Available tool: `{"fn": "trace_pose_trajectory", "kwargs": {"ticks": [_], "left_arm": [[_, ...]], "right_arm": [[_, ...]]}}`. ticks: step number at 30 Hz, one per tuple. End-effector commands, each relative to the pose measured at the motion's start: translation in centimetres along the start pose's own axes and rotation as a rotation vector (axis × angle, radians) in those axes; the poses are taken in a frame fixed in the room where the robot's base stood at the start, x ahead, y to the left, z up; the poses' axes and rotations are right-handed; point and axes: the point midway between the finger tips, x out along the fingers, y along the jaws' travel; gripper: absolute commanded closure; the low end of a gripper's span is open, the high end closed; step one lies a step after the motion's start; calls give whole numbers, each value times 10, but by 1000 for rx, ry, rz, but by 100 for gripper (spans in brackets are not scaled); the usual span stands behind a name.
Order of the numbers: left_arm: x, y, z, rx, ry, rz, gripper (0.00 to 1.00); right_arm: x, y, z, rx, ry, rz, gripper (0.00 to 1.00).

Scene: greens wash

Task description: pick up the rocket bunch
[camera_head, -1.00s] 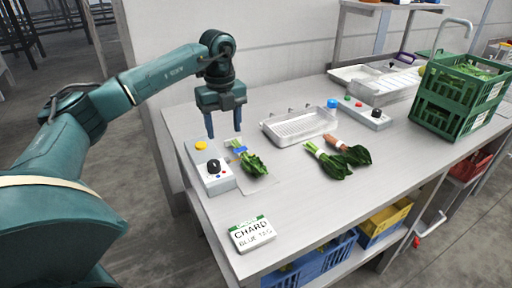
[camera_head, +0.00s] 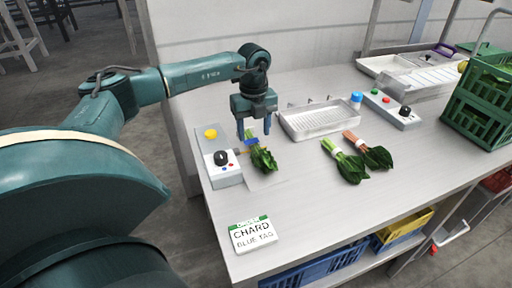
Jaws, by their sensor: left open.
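A small green bunch with ragged leaves (camera_head: 263,160), which looks like the rocket, lies on a pale plate beside the control box, with blue at its stem end. My left gripper (camera_head: 253,130) points down over the stem end, its two fingers apart and open. The fingers partly hide the stems, and I cannot tell whether they touch them. Two other bunches lie to the right: one with pale stems and a white band (camera_head: 346,161), one with reddish stems (camera_head: 372,152). My right gripper is not in view.
The control box (camera_head: 222,173) with yellow button and black knob stands left of the bunch. A clear perforated tray (camera_head: 320,119) lies behind. A sign reading CHARD BLUE TAG (camera_head: 253,235) lies in front. Green crates (camera_head: 478,108) stand at right. The table's front middle is clear.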

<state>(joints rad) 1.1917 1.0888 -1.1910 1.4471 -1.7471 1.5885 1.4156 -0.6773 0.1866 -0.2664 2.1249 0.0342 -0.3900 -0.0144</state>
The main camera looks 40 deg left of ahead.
Motion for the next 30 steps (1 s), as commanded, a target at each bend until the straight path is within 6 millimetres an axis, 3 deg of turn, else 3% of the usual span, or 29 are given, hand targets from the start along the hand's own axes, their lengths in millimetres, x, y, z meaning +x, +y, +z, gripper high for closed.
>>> {"fn": "trace_pose_trajectory", "kwargs": {"ticks": [10,19,30], "left_arm": [[45,-4,-2,0,1,3,45],[51,-4,-2,0,0,1,45],[51,-4,-2,0,0,0,75]], "right_arm": [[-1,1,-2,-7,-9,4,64],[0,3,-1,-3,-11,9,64],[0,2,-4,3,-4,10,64]]}}
